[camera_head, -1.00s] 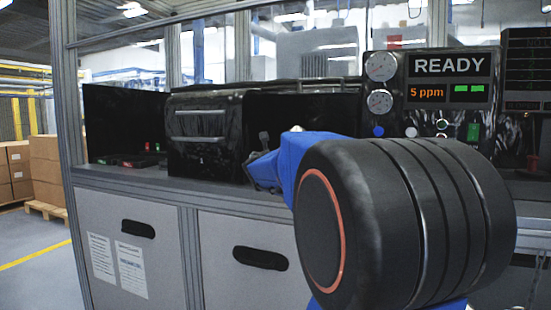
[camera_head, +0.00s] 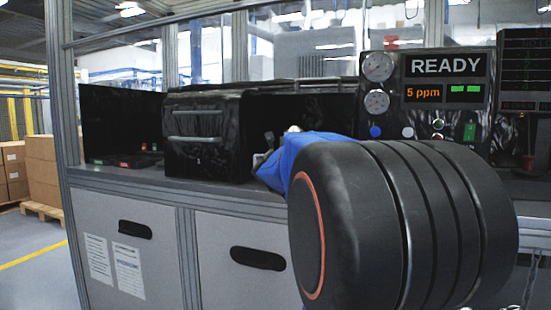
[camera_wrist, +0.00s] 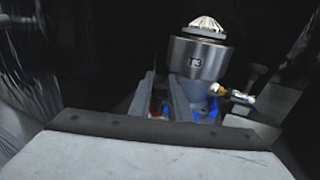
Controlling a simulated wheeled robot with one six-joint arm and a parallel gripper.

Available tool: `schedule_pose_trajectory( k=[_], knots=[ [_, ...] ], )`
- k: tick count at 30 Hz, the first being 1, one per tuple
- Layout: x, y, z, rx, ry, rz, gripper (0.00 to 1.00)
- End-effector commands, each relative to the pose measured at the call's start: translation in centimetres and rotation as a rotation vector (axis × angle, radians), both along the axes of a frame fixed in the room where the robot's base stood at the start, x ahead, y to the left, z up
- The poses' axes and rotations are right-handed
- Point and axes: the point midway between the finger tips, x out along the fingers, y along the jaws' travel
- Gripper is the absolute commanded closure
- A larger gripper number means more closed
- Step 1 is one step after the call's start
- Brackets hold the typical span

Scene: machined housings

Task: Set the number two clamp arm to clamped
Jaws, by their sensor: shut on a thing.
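In the wrist view, my gripper (camera_wrist: 163,98) shows as two grey fingers beyond the pale wrist housing, close together. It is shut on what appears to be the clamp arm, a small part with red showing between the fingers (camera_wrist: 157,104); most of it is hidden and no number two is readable. Just beyond stands a metal cylinder (camera_wrist: 200,60) marked "T3", with a pale ribbed top and blue around its base. A brass-coloured fitting (camera_wrist: 238,96) sticks out at its right. In the head view, my blue and black arm hides the gripper and most of the work spot.
A dark box with bar handles (camera_head: 203,135) stands on the bench left of my arm. A panel reading "READY" (camera_head: 448,66), with gauges and buttons, stands behind the arm. Small red and green items (camera_head: 125,160) lie at the left. Dark walls flank the wrist view.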

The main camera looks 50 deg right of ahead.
Motion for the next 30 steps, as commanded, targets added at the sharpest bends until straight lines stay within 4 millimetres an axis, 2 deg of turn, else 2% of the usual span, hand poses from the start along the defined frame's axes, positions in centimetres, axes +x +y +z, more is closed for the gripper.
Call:
schedule_pose_trajectory(
  k=[5, 6, 7, 8, 20, 30],
  knots=[
    [0.0, 0.0, 0.2, -0.003, -0.003, -0.002, 1.0],
    [0.0, 0.0, 0.2, -0.003, -0.003, -0.002, 0.74],
    [0.0, 0.0, 0.2, -0.003, -0.003, -0.002, 0.66],
    [0.0, 0.0, 0.2, -0.002, -0.002, -0.002, 0.64],
    [-0.4, 0.4, 0.2, -0.002, -0.003, -0.001, 0.64],
    [-3.7, 4.2, 0.2, -0.001, -0.003, 0.0, 0.64]
  ],
)
